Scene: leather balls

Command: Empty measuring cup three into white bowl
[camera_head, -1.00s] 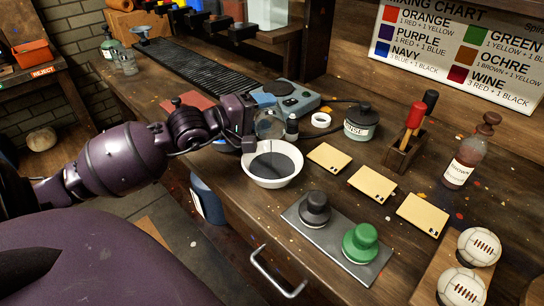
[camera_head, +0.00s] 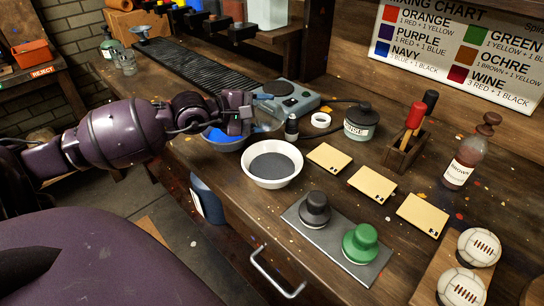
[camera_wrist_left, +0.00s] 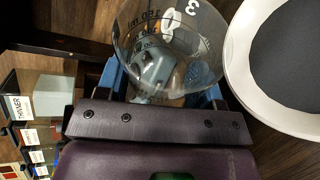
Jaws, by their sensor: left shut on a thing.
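My left gripper (camera_head: 244,112) is shut on a clear measuring cup (camera_wrist_left: 165,45) marked with a 3. In the left wrist view the cup looks see-through, with no clear sign of liquid; its tilt is hard to judge. In the head view the gripper and arm largely hide it. The white bowl (camera_head: 272,182) stands on the bench in front and to the right of the gripper, with a dark grey surface inside. The bowl also shows at the right of the left wrist view (camera_wrist_left: 238,50), beside the cup. My right gripper is not in view.
A small dark bottle (camera_head: 291,127) and a grey scale-like device (camera_head: 290,98) stand close by. Yellow cards (camera_head: 328,157) and a plate with black and green knobs (camera_head: 335,240) lie to the right.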

